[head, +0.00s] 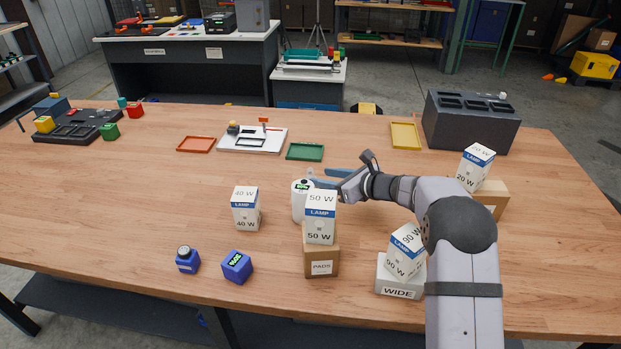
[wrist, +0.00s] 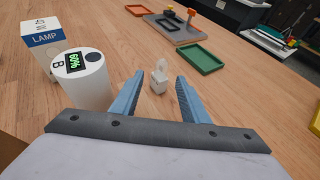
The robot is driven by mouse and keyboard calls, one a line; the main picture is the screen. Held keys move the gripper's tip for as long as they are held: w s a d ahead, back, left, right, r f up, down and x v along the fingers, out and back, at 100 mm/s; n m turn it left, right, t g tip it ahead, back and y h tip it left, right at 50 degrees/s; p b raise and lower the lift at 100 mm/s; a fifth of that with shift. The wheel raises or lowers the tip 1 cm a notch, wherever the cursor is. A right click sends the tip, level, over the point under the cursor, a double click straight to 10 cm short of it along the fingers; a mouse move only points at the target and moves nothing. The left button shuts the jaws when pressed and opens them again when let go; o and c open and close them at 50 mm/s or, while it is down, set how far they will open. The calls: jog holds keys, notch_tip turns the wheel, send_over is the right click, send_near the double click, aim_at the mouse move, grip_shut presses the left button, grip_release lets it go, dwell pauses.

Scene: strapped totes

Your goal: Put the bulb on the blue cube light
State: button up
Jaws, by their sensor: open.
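A small white bulb (wrist: 158,78) stands on the table in the wrist view, between and slightly beyond the fingertips, with gaps on both sides. My gripper (head: 322,177) is open around the space in front of the bulb; it also shows in the wrist view (wrist: 160,86). A blue cube with a round grey fitting on top (head: 187,259) sits at the front left of the table. A second blue cube with a green display (head: 237,267) sits to its right. Which one is the light is unclear.
A white cylinder with a green display (wrist: 80,78) stands close left of my fingers. Lamp boxes (head: 245,208) stand nearby, one (head: 320,217) on a PADS carton (head: 321,261). A green tray (head: 305,152) lies beyond. The table's left middle is clear.

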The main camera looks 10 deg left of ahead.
aim_at(313, 176)
jog(key=shift+p+x, duration=0.55)
jog(key=shift+x, duration=1.35)
jog(key=shift+c, duration=0.2)
grip_shut()
